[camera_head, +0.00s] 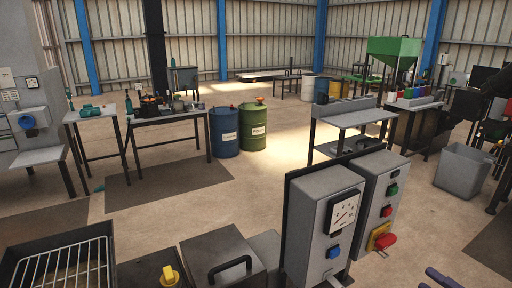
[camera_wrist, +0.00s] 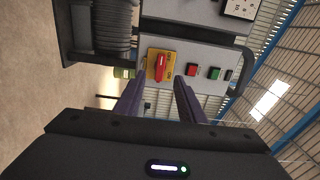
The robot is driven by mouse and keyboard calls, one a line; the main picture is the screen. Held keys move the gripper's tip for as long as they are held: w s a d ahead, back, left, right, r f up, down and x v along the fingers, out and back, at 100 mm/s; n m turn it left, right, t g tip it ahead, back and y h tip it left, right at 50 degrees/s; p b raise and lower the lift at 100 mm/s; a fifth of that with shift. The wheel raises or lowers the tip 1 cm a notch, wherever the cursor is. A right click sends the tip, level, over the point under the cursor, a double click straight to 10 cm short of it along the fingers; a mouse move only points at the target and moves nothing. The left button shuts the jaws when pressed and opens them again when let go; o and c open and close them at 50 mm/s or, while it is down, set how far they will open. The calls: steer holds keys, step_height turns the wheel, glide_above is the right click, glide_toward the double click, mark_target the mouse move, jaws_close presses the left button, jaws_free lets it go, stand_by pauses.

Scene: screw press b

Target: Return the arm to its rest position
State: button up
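My gripper (camera_wrist: 159,88) shows in the wrist view with its two purple fingers apart and nothing held between them. Beyond the fingertips is a grey control box (camera_wrist: 215,55) with a red rotary switch (camera_wrist: 159,67) on a yellow plate. The switch appears between the fingers, and they look clear of it. In the head view a purple finger piece of my gripper (camera_head: 442,278) shows at the bottom right edge, below the red switch (camera_head: 385,241) on the control box (camera_head: 368,185). The rest of my arm is hidden there.
A wire-rack tray (camera_head: 62,270) and a dark handled box (camera_head: 222,262) are at the lower left. A grey bin (camera_head: 463,172) is at the right. Open floor (camera_head: 270,185) lies behind.

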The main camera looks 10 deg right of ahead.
steer(key=s+a+f+g, duration=0.3)
steer(key=a+f+g, duration=0.1)
steer(key=a+g, duration=0.35)
steer(key=s+a+f+g, duration=0.2)
steer(key=a+f+g, duration=0.2)
steer(key=a+g, duration=0.3)
steer(key=w+a+r+n+t+h, duration=0.1)
steer(key=a+r+n+h, duration=0.2)
steer(key=a+r+n, duration=0.4)
steer(key=w+a+r+n+t+h, duration=0.1)
steer(key=a+r+n+t+h, duration=0.1)
steer(key=a+r+n, duration=0.5)
steer(key=a+r+h, duration=0.1)
steer(key=a, duration=0.5)
steer(key=shift+w+r, duration=0.3)
steer(key=shift+r, duration=0.05)
steer(key=shift+c, duration=0.6)
steer(key=shift+a, duration=0.1)
